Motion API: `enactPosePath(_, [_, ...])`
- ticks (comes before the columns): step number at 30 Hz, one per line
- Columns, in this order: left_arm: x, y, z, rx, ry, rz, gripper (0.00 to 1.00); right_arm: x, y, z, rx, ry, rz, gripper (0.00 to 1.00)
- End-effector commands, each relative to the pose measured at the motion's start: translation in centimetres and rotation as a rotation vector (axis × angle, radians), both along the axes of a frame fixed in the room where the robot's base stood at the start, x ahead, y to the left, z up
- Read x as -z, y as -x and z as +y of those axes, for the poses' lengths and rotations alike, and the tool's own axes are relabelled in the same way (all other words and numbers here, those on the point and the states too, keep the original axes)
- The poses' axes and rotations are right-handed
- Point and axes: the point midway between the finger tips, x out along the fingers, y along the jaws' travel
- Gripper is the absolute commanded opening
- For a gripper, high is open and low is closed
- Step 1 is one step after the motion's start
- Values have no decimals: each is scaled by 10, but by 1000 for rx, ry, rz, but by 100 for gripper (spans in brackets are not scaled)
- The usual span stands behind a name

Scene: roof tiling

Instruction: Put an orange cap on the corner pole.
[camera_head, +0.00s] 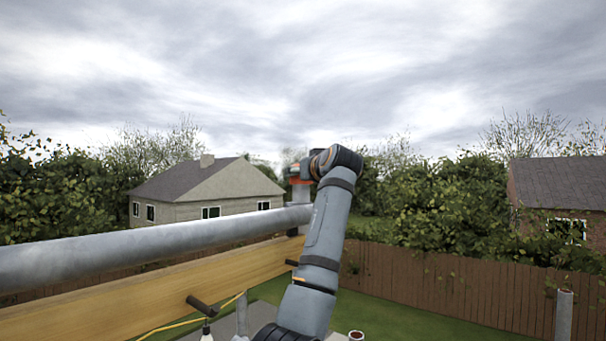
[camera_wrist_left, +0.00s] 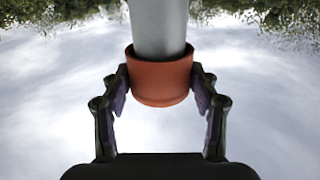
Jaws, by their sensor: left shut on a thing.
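An orange cap (camera_wrist_left: 161,84) sits at the end of the grey corner pole (camera_wrist_left: 160,25) in the left wrist view, where the picture is upside down. The cap's rim surrounds the pole's end, and cap and pole look in line. My left gripper (camera_wrist_left: 160,92) has one finger on each side of the cap and is shut on it. In the head view the cap (camera_head: 295,179) shows as a small orange patch atop the pole (camera_head: 301,193), partly hidden by my left wrist. My right gripper is not in view.
A thick grey rail (camera_head: 140,254) runs from the left to the corner pole, with a wooden board (camera_head: 150,300) below it. Dark pegs (camera_head: 203,307) stick out from the board. Another grey post (camera_head: 564,315) stands at the lower right by a brown fence (camera_head: 450,290). Above the pole is open sky.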

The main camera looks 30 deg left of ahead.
Motion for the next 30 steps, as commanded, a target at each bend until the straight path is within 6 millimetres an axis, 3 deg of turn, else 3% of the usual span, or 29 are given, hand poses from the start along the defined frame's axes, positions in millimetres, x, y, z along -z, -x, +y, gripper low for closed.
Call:
enactPosePath(21, [12,0,0,0,0,0,16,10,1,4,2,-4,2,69])
enactPosePath(22, [12,0,0,0,0,0,63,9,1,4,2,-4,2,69])
enactPosePath(24, [11,0,0,0,0,0,70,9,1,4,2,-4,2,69])
enactPosePath(30, [11,0,0,0,0,0,70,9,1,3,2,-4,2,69])
